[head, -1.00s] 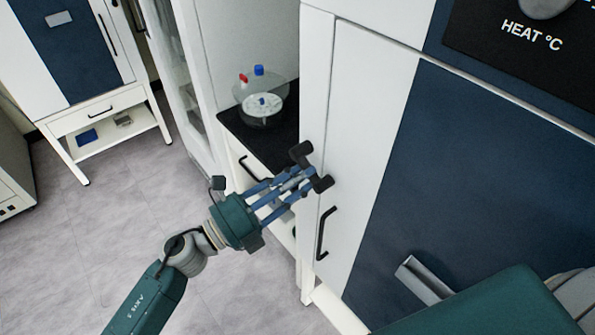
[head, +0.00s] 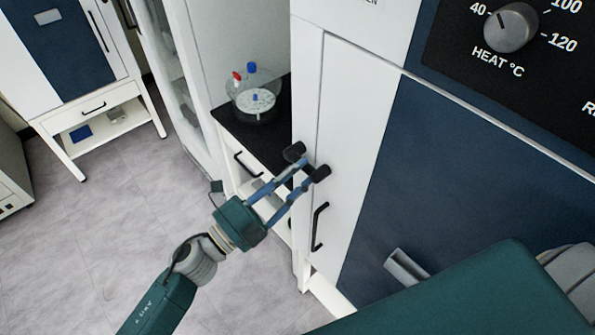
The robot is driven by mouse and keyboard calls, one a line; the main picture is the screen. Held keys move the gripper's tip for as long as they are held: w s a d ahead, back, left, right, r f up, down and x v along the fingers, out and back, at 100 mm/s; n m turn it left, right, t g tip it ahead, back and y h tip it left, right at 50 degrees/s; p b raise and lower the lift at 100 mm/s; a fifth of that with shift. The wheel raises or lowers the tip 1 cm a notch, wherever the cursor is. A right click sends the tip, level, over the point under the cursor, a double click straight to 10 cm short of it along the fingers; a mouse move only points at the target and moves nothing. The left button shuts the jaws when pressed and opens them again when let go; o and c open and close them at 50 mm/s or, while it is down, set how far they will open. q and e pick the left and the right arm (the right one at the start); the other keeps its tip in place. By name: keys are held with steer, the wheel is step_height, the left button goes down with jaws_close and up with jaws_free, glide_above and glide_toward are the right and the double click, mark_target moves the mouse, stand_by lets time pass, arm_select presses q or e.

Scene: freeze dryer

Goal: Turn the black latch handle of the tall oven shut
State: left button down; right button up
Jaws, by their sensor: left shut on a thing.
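The tall oven (head: 455,185) fills the right side, with a dark blue front and a white strip on its left. My right gripper is out of view.
A heat dial (head: 511,27) is on the oven's black panel at upper right. A glass vessel (head: 256,101) with red and blue caps stands on a black counter (head: 262,136) behind the gripper. Grey floor (head: 110,235) is clear at left.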

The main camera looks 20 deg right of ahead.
arm_select(q)
steer(key=c, duration=1.4)
jaws_free()
steer(key=v, duration=1.2)
